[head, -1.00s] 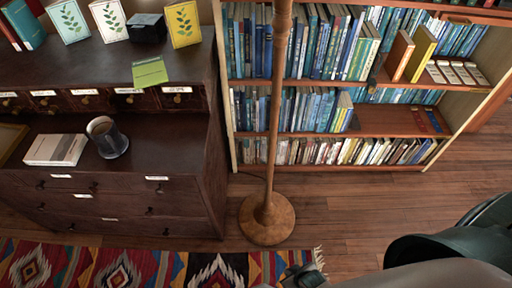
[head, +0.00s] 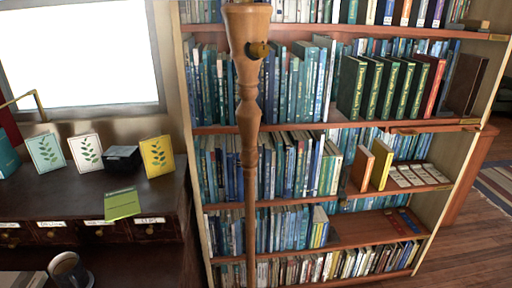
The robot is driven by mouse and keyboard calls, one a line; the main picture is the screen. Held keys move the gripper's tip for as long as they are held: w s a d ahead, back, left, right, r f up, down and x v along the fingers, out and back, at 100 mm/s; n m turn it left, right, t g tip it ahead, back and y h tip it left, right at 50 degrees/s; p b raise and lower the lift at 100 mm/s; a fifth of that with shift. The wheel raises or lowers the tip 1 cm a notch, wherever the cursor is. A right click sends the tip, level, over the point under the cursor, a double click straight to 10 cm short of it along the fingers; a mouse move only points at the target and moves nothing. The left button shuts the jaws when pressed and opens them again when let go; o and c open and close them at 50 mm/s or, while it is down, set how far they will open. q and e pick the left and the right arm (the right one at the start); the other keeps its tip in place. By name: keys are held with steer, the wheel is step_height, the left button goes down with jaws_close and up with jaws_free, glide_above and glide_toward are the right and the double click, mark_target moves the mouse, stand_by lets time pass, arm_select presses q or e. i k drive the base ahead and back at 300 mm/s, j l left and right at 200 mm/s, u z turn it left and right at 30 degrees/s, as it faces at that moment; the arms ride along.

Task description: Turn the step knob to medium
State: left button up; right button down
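A tall turned wooden lamp pole (head: 249,115) stands upright in front of the bookshelf in the head view. A small dark and brass-coloured step knob (head: 258,50) sticks out from the right side of its thick upper part. Its setting cannot be read from here. The top of the lamp is cut off by the upper edge of the view. Neither of my grippers is in view, and nothing touches the knob.
A bookshelf (head: 335,128) full of books stands behind the pole. A bright window (head: 80,50) is above. Open wooden floor (head: 470,225) lies at right.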

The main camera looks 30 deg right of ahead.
mark_target(258, 50)
steer(key=k+l+u, duration=0.25)
steer(key=k+l, duration=0.35)
steer(key=k+l+u, duration=0.25)
steer(key=k+l, duration=0.35)
